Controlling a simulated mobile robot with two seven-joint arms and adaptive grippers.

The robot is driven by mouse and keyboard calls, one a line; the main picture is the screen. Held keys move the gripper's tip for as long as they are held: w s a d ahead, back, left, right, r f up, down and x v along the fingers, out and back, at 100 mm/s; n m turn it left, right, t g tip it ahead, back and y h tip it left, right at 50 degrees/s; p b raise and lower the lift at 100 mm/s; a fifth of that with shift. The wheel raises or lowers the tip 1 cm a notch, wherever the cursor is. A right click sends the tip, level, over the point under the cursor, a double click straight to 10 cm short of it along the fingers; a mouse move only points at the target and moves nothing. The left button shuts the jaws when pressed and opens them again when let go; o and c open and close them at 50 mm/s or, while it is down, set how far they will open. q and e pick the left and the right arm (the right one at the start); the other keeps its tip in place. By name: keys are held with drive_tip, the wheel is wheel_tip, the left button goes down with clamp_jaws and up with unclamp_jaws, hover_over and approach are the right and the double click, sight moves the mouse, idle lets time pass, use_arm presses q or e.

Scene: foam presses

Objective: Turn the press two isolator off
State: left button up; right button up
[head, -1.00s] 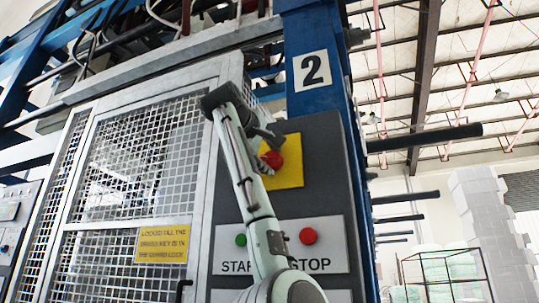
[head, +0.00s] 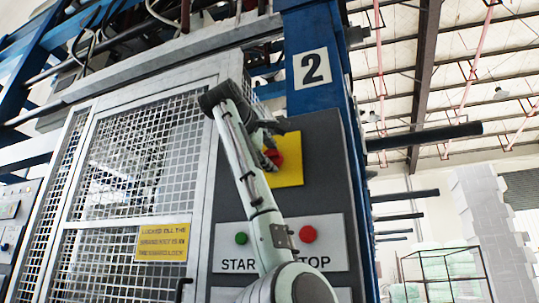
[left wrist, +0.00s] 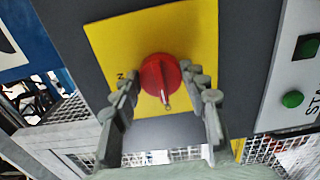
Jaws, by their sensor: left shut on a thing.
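The press two isolator is a red rotary knob (head: 273,158) on a yellow plate (head: 289,172), on the dark panel under the "2" sign. My left gripper (head: 269,146) is at the knob and partly covers it in the head view. In the left wrist view the red knob (left wrist: 158,76) sits between the two fingers of my left gripper (left wrist: 162,80), which is shut on it. The knob's narrow pointer end points toward the bottom of that picture. A letter N shows on the yellow plate (left wrist: 195,28) beside the left finger. My right gripper is not in view.
A green start button (head: 241,238) and a red stop button (head: 307,234) sit on a white plate below the isolator, with my left arm crossing between them. A mesh guard door (head: 135,170) with a yellow notice (head: 163,242) stands to the left.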

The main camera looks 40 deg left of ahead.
use_arm(q)
drive_tip(key=o, duration=1.2)
drive_tip(key=shift+c, duration=0.2)
drive_tip(key=v, duration=1.2)
drive_tip(key=x, duration=1.2)
